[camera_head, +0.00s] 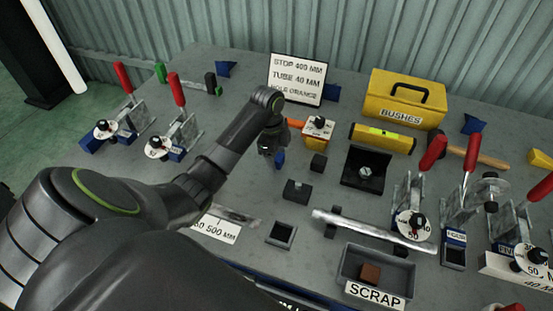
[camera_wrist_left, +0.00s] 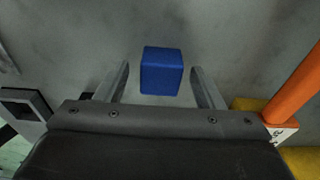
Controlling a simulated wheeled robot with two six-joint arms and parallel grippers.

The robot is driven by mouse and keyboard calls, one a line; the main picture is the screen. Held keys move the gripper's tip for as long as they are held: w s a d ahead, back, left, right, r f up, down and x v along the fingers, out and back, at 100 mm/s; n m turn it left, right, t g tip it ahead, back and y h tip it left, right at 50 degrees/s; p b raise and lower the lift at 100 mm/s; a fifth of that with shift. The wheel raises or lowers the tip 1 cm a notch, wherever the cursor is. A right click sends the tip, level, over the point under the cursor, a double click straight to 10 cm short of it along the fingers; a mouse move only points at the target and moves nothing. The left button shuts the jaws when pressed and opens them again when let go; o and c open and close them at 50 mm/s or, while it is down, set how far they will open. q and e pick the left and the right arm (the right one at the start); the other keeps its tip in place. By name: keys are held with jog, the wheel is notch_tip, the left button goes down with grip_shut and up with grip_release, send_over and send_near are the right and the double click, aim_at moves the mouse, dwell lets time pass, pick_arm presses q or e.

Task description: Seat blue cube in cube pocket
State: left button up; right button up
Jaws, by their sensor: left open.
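The blue cube (camera_wrist_left: 161,70) lies on the grey bench top in the left wrist view, between and just beyond the two finger tips. In the head view only a blue patch of it (camera_head: 280,158) shows beside my left gripper (camera_head: 271,149). My left gripper is open, its fingers on either side of the cube with gaps to both; in the left wrist view it is also open (camera_wrist_left: 160,88). A square dark-rimmed pocket (camera_head: 281,245) sits on the bench towards the front; it looks empty and I take it as the cube pocket. My right gripper is not in view.
A small black block (camera_head: 318,162) and a dark notched block (camera_head: 297,190) stand close to the gripper. An orange bar (camera_wrist_left: 296,88) shows at the right in the wrist view. The scrap tray (camera_head: 347,264), a metal tube (camera_head: 375,230) and toggle clamps (camera_head: 410,215) lie to the right.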

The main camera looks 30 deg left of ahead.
aim_at(278, 156)
pick_arm(q)
jog(key=shift+f, duration=0.25)
jog(key=shift+r, duration=0.1)
jog(key=c, duration=1.1)
notch_tip(278, 156, up, 4)
jog(key=shift+w+r, duration=0.1)
jog(key=shift+r, duration=0.15)
notch_tip(278, 156, up, 4)
jog(key=p, duration=0.3)
jog(key=shift+r, duration=0.15)
jog(key=shift+r+p, duration=0.6)
jog(key=shift+p, duration=0.05)
